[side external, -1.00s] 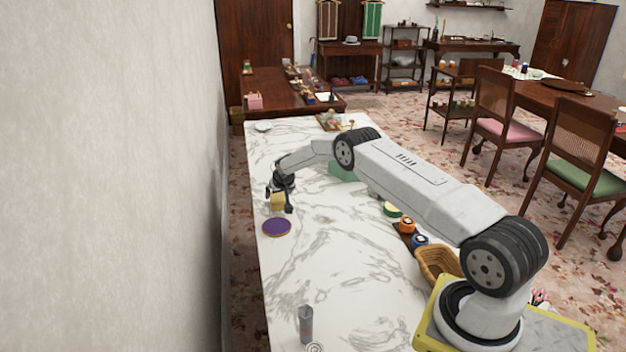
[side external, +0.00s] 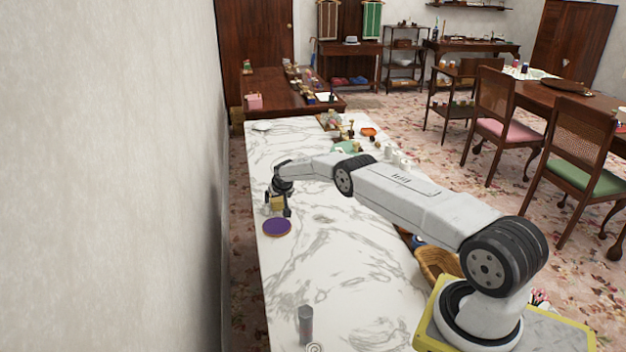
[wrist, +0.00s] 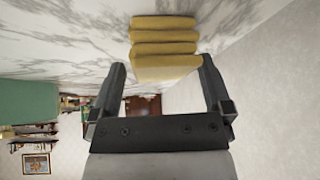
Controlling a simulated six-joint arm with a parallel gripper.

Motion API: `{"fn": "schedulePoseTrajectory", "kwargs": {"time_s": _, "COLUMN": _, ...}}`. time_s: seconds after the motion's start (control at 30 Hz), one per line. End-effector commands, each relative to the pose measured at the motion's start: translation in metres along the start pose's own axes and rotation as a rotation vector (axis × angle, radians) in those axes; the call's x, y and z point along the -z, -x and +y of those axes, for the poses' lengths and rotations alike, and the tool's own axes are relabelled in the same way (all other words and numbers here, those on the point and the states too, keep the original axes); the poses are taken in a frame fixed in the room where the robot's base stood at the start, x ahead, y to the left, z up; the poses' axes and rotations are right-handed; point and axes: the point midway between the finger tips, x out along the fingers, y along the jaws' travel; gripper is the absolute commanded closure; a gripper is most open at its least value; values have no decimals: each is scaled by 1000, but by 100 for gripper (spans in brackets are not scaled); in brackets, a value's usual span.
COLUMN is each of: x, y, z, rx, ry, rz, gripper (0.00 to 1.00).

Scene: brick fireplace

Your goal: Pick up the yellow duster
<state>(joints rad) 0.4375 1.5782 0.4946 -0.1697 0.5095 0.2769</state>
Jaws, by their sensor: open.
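The yellow duster (wrist: 164,48) is a folded, ribbed yellow cloth on the white marble counter. In the wrist view it lies at top centre, just past and partly between my fingertips. In the side view the duster (side external: 277,203) shows small between the fingers, near the counter's left edge. My gripper (wrist: 160,75) is open, with one finger to either side of the duster's near end. In the side view my gripper (side external: 277,205) hangs low at the counter. I cannot tell whether the fingers touch the cloth.
A purple round disc (side external: 277,227) lies just in front of the duster. A grey cylinder (side external: 305,325) stands at the counter's near end. A wicker basket (side external: 438,262) is beside my base. A wall (side external: 150,170) runs close on the left. The middle of the counter is clear.

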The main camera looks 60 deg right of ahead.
Motion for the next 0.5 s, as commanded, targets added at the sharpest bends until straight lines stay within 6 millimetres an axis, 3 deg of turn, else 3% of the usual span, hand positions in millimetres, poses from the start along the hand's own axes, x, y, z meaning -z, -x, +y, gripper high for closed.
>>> {"fn": "schedulePoseTrajectory", "kwargs": {"time_s": 0.33, "x": 0, "y": 0, "z": 0, "rx": 0, "ry": 0, "rz": 0, "gripper": 0}}
{"fn": "schedulePoseTrajectory", "kwargs": {"time_s": 0.5, "x": 0, "y": 0, "z": 0, "rx": 0, "ry": 0, "rz": 0, "gripper": 54}}
